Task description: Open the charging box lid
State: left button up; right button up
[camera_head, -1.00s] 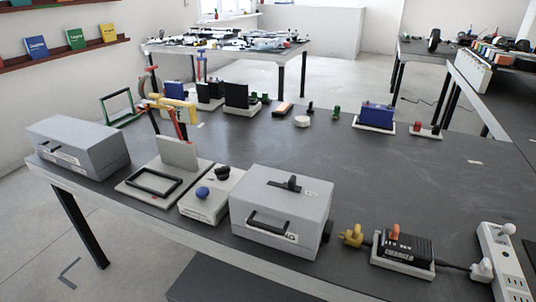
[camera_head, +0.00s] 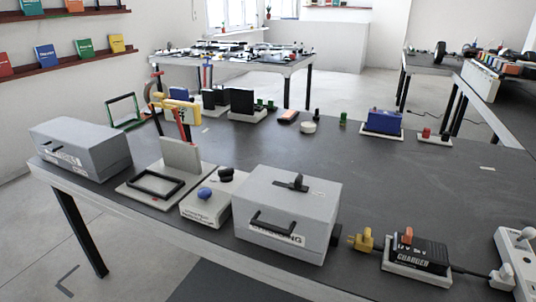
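In the head view a grey box (camera_head: 287,212) with a black front handle and a black latch on top stands near the table's front edge, its lid shut. Its front label is partly hidden by the handle and seems to end in "NG". A second grey box (camera_head: 81,149) with a front label stands at the far left, also shut. I cannot read its label surely. Neither of my grippers is in view.
A black charger (camera_head: 421,253) with a yellow plug (camera_head: 363,240) lies right of the near box. A white power strip (camera_head: 517,262) is at the right edge. A base with a black frame (camera_head: 155,186) and a pad with blue and black knobs (camera_head: 208,202) stand between the boxes. The table's middle right is clear.

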aim_at(264, 203)
jog(key=z, duration=1)
jog(key=k, duration=0.5)
jog(key=u, duration=0.6)
